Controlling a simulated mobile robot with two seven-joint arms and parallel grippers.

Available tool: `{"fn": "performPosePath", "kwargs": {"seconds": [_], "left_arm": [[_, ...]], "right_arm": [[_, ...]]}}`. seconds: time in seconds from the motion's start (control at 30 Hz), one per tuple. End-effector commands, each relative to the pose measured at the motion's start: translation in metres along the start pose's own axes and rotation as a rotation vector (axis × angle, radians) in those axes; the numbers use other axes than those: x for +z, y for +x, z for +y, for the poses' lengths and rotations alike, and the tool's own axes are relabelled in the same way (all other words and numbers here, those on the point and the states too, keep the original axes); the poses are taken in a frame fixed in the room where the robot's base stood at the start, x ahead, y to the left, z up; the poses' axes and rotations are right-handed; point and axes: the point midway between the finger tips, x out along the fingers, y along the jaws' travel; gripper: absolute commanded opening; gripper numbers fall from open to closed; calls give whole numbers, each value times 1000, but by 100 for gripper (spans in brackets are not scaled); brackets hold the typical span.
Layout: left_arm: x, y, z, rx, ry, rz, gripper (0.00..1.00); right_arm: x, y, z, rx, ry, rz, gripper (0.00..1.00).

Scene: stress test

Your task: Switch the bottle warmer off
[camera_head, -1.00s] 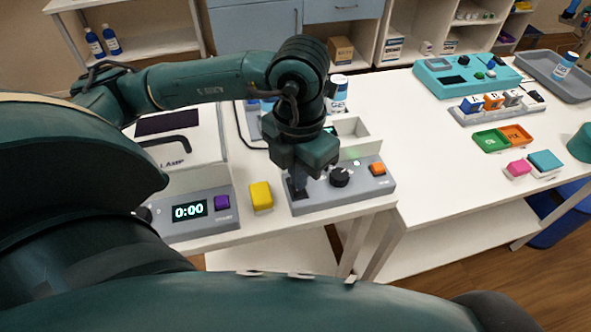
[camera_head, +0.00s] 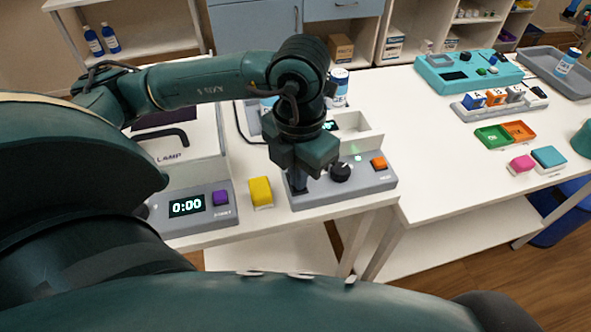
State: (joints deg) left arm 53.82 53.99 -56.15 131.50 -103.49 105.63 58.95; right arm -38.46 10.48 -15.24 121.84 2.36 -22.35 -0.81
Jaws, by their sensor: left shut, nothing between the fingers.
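The grey unit that appears to be the bottle warmer (camera_head: 345,190) stands near the front edge of the left table. Its front panel has a black knob (camera_head: 340,172), an orange button (camera_head: 379,163) and a lit green light (camera_head: 358,158). My left gripper (camera_head: 299,184) is shut and empty, pointing down at the left end of this panel, left of the knob. It hides whatever control is under it, and I cannot tell whether its tips touch. My right gripper is not in view.
A yellow block (camera_head: 261,191) and a grey timer panel reading 0:00 (camera_head: 187,205) with a purple button (camera_head: 221,197) are left of the unit. White bottles (camera_head: 340,84) stand behind my gripper. The right table (camera_head: 430,130) has free room on its left side.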

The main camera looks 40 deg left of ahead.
Motion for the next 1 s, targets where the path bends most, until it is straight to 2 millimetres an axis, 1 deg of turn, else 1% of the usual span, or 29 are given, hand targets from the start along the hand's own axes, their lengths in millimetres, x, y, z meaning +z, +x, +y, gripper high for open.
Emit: {"fn": "performPosePath", "kwargs": {"seconds": [0.17, 0.37, 1.0], "left_arm": [[0, 4, 0, 0, 0, 0, 0], [0, -2, 0, 0, 0, 1, 0], [0, -54, 0, 0, 0, -2, 0]], "right_arm": [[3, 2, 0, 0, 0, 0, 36], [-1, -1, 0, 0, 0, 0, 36], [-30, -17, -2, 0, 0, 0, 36]]}}
